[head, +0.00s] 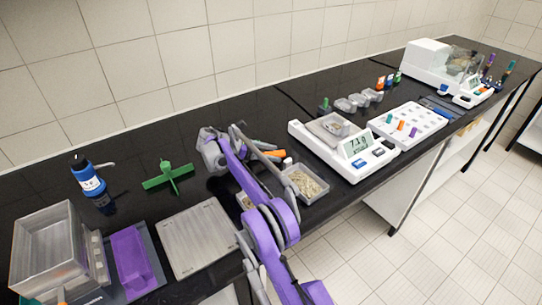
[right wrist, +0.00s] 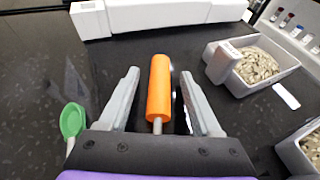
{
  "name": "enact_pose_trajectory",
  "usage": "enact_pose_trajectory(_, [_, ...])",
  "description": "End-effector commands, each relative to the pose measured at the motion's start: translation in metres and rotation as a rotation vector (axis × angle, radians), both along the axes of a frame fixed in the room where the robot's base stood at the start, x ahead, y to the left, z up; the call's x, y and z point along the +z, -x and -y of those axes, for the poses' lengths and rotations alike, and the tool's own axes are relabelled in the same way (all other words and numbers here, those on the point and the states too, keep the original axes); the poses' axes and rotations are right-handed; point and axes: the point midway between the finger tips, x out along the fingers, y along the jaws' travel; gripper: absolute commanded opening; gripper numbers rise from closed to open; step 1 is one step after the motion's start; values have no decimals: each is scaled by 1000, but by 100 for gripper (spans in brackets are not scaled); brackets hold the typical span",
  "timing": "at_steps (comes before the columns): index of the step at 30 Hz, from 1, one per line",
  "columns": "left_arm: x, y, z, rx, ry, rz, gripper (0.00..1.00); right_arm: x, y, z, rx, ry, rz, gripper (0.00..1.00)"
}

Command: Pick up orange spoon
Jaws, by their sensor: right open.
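The orange spoon (right wrist: 159,88) lies on the black bench. In the right wrist view its orange handle points away from me, with a short metal shaft towards my palm. Its scoop end is hidden by my gripper. My right gripper (right wrist: 160,76) is open, with one grey finger on each side of the handle and a gap on both sides. In the head view the spoon (head: 268,153) shows partly behind my right gripper (head: 272,151), low over the bench. My left gripper is not in view.
A white balance (head: 345,150) stands just beyond the fingertips. A tray of pale grains (right wrist: 252,65) is to the right, another tray (right wrist: 308,148) nearer. A green spoon-like item (right wrist: 72,122) lies left. A green cross-shaped stand (head: 168,177) and grey plate (head: 198,238) are further left in the head view.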

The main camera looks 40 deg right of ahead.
Motion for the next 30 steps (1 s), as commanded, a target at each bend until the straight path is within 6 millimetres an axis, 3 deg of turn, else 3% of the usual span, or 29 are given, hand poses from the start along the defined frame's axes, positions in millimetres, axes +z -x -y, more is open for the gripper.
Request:
enact_pose_trajectory(2, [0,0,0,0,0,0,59,0,0,0,0,0,0,63])
enact_pose_trajectory(12, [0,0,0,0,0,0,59,0,0,0,0,0,0,2])
enact_pose_trajectory(24, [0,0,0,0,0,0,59,2,0,0,0,0,0,0])
enact_pose_trajectory(30, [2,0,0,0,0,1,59,31,0,0,0,0,1,0])
